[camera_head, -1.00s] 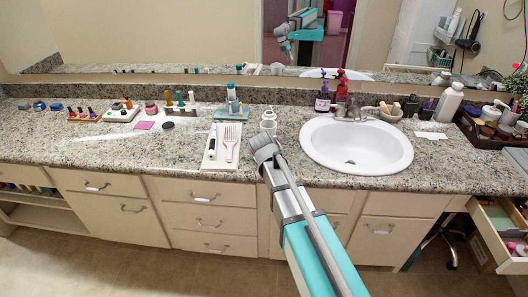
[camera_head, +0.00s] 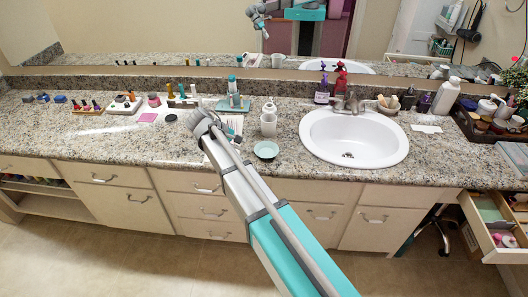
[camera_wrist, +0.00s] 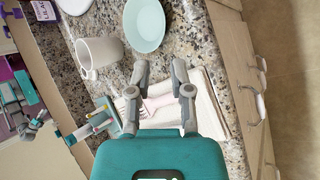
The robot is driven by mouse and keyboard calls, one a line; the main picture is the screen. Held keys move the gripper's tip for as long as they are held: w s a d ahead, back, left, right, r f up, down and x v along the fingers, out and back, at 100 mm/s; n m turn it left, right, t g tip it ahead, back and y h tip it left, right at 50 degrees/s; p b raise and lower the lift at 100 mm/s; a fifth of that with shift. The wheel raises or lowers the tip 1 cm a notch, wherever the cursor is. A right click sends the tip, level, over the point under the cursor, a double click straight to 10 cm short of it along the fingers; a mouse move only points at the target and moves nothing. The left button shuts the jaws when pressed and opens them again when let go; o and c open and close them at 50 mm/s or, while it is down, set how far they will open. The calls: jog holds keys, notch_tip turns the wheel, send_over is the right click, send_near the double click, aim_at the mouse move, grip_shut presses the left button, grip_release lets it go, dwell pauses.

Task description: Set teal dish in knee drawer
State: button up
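The teal dish (camera_head: 266,150) lies on the granite counter, left of the sink and near the front edge. It also shows at the top of the wrist view (camera_wrist: 144,26), beyond my fingertips. My gripper (camera_wrist: 160,72) is open, with nothing between its fingers. In the head view my gripper (camera_head: 203,122) is left of the dish, over a tray; its fingers are hard to make out there. An open drawer (camera_head: 478,226) sticks out under the counter at the far right, with a green flat item and small items inside.
A white mug (camera_head: 268,124) stands just behind the dish. The sink (camera_head: 353,138) is to the right. A stool (camera_head: 440,228) stands beside the open drawer.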

aim_at(267, 151)
jog(key=b+x, duration=0.4)
jog(key=x, duration=0.1)
jog(key=shift+s+a+f, duration=0.1)
jog(key=shift+a, duration=0.05)
jog(key=shift+b+x, duration=1.25)
jog(key=shift+x, duration=0.6)
jog(key=shift+d, duration=0.2)
jog(key=b+x, duration=0.3)
jog(key=shift+d+f, duration=0.15)
jog(key=shift+f, duration=0.1)
jog(key=shift+w+d+f+b, duration=0.3)
jog(key=shift+d+f+b, duration=0.15)
jog(key=shift+d+f, duration=0.05)
